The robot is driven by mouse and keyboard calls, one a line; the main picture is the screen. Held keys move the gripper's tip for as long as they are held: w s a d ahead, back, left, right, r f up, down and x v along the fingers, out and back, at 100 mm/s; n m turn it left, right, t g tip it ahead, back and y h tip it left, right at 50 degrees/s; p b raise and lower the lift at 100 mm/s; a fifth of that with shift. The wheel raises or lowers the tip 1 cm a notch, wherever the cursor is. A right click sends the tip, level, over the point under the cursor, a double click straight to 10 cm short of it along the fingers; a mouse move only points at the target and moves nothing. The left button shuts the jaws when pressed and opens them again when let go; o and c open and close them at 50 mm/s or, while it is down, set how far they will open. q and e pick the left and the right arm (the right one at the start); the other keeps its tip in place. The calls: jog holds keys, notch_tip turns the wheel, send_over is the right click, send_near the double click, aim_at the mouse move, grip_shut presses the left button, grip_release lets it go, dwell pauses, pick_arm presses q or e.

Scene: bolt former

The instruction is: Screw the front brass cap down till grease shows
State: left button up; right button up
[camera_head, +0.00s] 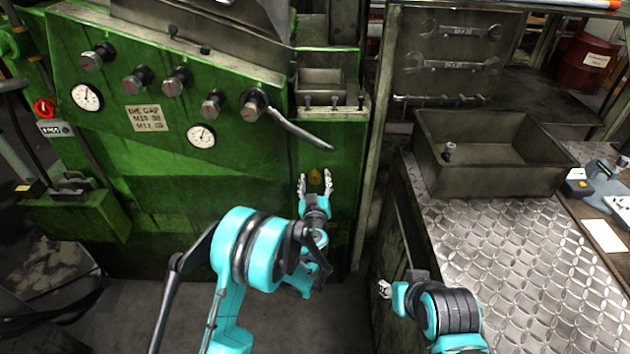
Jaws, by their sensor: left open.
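A small brass cap (315,177) sits low on the green front of the machine (255,190), to the right of the gauges. My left gripper (315,182) is open, with one finger on each side of the cap in the picture. I cannot tell whether the fingers touch it. No grease can be made out at this size. My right gripper (384,289) is small in view beside the bench's left edge, away from the cap. Its fingers are too small to read.
A long lever (300,130) slants down above the cap. Several knobs and two round gauges (201,136) are to the left. The tread-plate bench (500,260) stands at right with a grey metal tray (495,150). Wrenches hang behind it.

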pick_arm(q)
jog(key=shift+c, duration=0.4)
jog(key=c, duration=1.1)
jog(key=shift+m, duration=0.3)
jog(key=m, duration=1.2)
jog(key=shift+m, duration=2.1)
